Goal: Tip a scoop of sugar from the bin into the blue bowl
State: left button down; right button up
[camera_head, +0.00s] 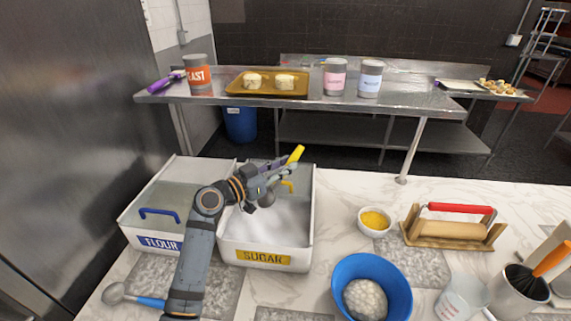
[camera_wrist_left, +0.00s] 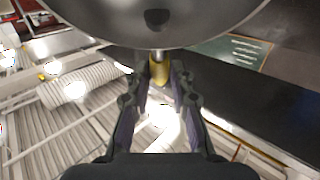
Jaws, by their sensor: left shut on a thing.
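The white sugar bin (camera_head: 300,215) with a yellow SUGAR label stands open at the middle left, white sugar (camera_head: 270,225) inside. My left gripper (camera_head: 288,168) is over the back of the bin, shut on the yellow handle of the scoop (camera_head: 297,154). In the left wrist view the yellow handle (camera_wrist_left: 158,72) sits between the fingertips, and a large rounded metal surface, seemingly the scoop's bowl (camera_wrist_left: 200,18), fills the top. Whether the scoop holds sugar is hidden. The blue bowl (camera_head: 345,273) stands at the front right of the bin with a pale heap inside. My right gripper is out of view.
The flour bin (camera_head: 160,228) adjoins on the left. A blue-handled utensil (camera_head: 118,294) lies in front. A small bowl of yellow contents (camera_head: 374,222), a rolling pin on its stand (camera_head: 455,230) and a measuring jug (camera_head: 460,300) stand around the blue bowl. Counter between bin and bowl is clear.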

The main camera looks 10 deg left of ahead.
aim_at(277, 182)
pick_arm(q)
notch_tip(277, 182, down, 4)
jog(key=shift+w+d+f+b, duration=0.1)
jog(key=shift+b, duration=0.95)
notch_tip(277, 182, down, 6)
jog(key=b, duration=0.6)
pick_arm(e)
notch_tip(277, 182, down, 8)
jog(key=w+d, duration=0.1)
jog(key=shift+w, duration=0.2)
pick_arm(q)
jog(key=shift+r+p, duration=1.65)
jog(key=shift+r, duration=1.35)
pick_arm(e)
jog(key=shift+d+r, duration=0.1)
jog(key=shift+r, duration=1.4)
